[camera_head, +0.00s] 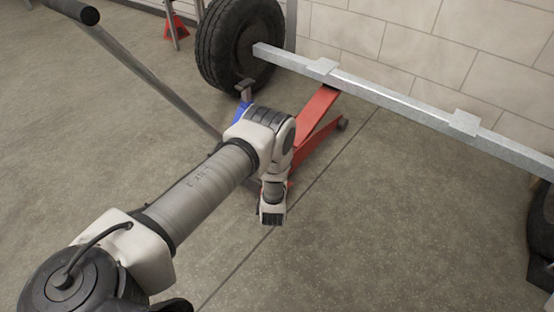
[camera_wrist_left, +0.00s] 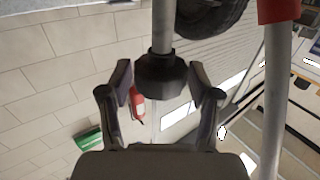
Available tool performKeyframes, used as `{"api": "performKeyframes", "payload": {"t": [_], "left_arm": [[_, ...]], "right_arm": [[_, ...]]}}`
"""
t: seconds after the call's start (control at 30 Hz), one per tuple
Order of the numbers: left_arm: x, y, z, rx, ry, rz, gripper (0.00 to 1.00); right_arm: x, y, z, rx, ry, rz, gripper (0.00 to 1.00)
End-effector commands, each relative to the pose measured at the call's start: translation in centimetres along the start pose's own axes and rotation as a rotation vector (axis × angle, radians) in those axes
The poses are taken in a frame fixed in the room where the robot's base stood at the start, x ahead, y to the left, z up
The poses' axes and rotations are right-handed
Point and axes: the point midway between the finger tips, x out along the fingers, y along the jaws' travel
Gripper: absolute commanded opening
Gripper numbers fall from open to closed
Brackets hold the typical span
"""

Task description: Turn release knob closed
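The release knob (camera_wrist_left: 161,76) is a dark faceted knob on the end of a grey shaft (camera_wrist_left: 163,25) in the left wrist view. My left gripper (camera_wrist_left: 161,72) is open, with one fingertip on each side of the knob in the picture. Narrow gaps show between the fingertips and the knob; I cannot tell whether the knob is fully between the fingers. The red floor jack (camera_head: 316,112) stands partly behind my wrist. My right gripper is not in view.
A long jack handle (camera_head: 150,80) with a black grip slants down from the top left. A galvanized beam (camera_head: 400,102) and a tyre (camera_head: 232,45) are by the block wall. A red stand (camera_head: 176,28) is behind. Floor at the lower right is clear.

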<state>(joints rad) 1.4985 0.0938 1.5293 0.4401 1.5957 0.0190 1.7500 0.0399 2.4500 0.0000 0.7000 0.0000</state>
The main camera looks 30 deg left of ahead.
Motion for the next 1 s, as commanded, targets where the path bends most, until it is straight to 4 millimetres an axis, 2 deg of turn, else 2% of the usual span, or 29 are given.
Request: {"api": "performKeyframes", "payload": {"t": [0.03,0.1,0.57,0.77,1.0], "left_arm": [[0.0,0.0,0.0,0.000,0.000,0.000,0.35],[0.0,0.0,0.0,0.000,0.000,0.000,0.10],[0.0,-0.1,-0.2,0.000,0.000,0.048,0.10],[0.0,-0.2,-0.3,0.000,0.001,0.152,0.10],[0.1,-0.2,-0.3,0.000,0.001,0.353,0.10]], "right_arm": [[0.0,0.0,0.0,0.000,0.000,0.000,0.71],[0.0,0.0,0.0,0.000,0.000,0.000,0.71],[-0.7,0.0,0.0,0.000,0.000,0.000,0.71],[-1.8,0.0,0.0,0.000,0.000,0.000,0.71],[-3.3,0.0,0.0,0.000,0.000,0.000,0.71]]}}
